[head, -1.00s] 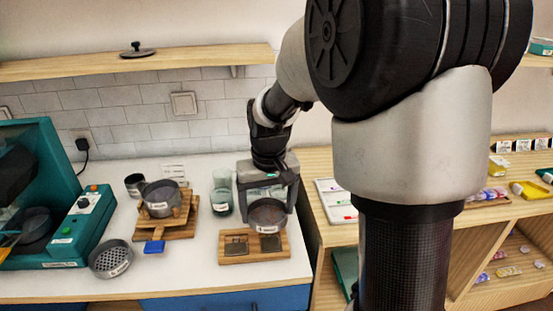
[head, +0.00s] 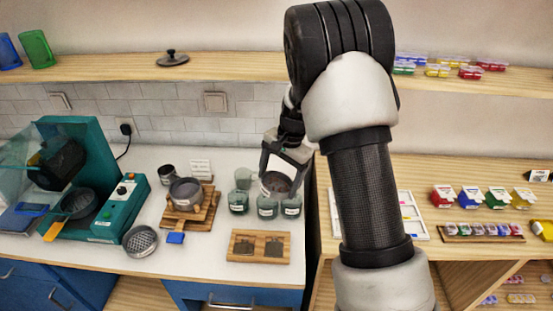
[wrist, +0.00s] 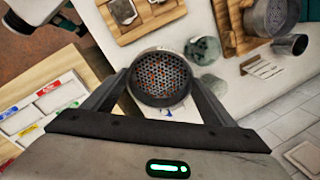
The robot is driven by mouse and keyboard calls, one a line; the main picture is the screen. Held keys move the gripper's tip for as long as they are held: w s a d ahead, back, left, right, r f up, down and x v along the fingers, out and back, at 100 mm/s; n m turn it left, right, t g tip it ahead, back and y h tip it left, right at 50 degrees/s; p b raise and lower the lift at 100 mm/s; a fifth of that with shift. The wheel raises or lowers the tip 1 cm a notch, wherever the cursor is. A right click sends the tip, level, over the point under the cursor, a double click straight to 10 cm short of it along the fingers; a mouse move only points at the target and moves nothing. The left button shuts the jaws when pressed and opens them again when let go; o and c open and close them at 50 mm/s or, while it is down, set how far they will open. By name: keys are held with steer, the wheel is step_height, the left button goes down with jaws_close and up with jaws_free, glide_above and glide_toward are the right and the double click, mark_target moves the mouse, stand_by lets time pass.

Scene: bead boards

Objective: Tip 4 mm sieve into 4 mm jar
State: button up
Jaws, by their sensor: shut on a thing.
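My gripper (head: 283,168) is shut on a round grey sieve (head: 274,186), held above and just behind the right-hand jars. In the wrist view the sieve (wrist: 160,95) sits between the two fingers; its perforated bottom shows, with reddish bits visible. Small labelled glass jars stand on the counter: a left jar (head: 238,204), a middle jar (head: 266,207) and a right jar (head: 291,208). Another clear glass (head: 243,177) stands behind the left one. The jar labels are too small to read, so I cannot tell which is the 4 mm jar.
A wooden shelf unit (head: 500,262) stands right.

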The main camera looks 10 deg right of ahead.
mark_target(279, 186)
steer(key=shift+w+a+r+m+p, duration=0.15)
steer(key=shift+w+r+m+p, duration=0.1)
steer(key=shift+w+m+p, duration=0.05)
steer(key=shift+w+f, duration=0.2)
steer(key=shift+f, duration=0.05)
steer(key=shift+d+f+y+b, duration=0.15)
steer(key=shift+f+y+b, duration=0.55)
steer(key=shift+b, duration=0.4)
steer(key=shift+d+f+y+b, duration=0.15)
steer(key=shift+f+y+b, duration=0.5)
steer(key=shift+b, duration=0.4)
steer(key=shift+d+r+m+y+b, duration=0.15)
steer(key=shift+d+y+b, duration=0.15)
steer(key=shift+y+b, duration=0.5)
steer(key=shift+d+r+m+y+b, duration=0.15)
steer(key=shift+d+y+b, duration=0.1)
steer(key=shift+y+b, duration=0.45)
steer(key=y+b, duration=0.1)
steer(key=d+y+b, duration=0.1)
steer(key=y, duration=0.1)
steer(key=shift+f, duration=0.15)
steer(key=shift+r, duration=0.2)
steer(key=shift+d+f+y+b, duration=0.2)
steer(key=shift+d+y+b, duration=0.15)
steer(key=shift+y+b, duration=0.15)
steer(key=shift+d+y+b, duration=0.2)
steer(key=shift+y+b, duration=0.1)
steer(key=shift+y, duration=0.25)
